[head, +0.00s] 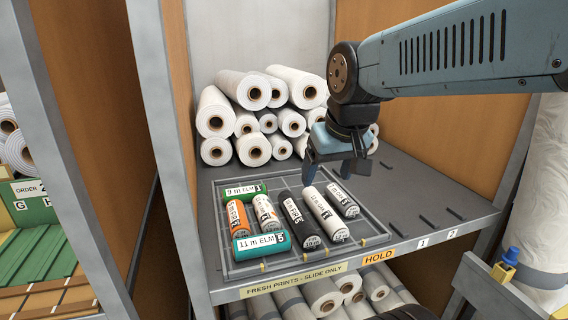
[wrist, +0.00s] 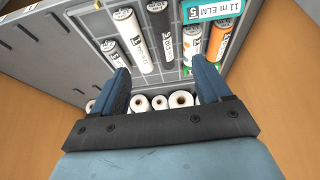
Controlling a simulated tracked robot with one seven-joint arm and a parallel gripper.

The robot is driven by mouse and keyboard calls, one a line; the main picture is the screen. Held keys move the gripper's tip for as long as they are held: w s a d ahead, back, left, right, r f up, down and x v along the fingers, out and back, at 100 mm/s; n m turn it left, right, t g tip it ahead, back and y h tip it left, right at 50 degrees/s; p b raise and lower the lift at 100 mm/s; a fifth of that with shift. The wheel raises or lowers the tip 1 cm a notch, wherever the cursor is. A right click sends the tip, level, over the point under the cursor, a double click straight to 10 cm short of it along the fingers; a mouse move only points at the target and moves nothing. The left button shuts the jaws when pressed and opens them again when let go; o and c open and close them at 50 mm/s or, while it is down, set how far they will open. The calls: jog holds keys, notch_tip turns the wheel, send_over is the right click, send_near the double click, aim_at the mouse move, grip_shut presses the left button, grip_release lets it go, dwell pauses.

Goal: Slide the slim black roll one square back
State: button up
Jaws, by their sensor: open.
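The slim black roll (head: 298,220) lies lengthwise on the gridded tray (head: 228,269), its pale label facing up. It lies between an orange-and-white roll (head: 266,213) on its left and a long white roll (head: 325,214) on its right. My gripper (head: 328,176) is open and empty, pointing down behind these rolls, over the tray's back part. It hides some of the tray there.
A green roll (head: 246,190) lies crosswise at the tray's back left, an orange roll (head: 237,217) in front of it, and a teal roll (head: 262,244) crosswise at the front left. A short roll (head: 343,200) lies far right. Stacked white rolls (head: 253,90) stand behind.

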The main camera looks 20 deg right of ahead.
aim_at(284, 191)
jog(key=shift+o, duration=0.6)
jog(key=w+f+g, duration=0.1)
jog(key=w+g, duration=0.1)
jog(key=w, duration=0.8)
jog(key=shift+f, duration=0.35)
jog(key=w+f+g, duration=0.3)
jog(key=w+f, duration=0.2)
jog(key=w, duration=0.5)
jog(key=f, duration=1.4)
jog(key=shift+s+f, duration=0.2)
jog(key=c, duration=1.2)
jog(key=shift+w, duration=4.05)
jog(key=o, duration=1.2)
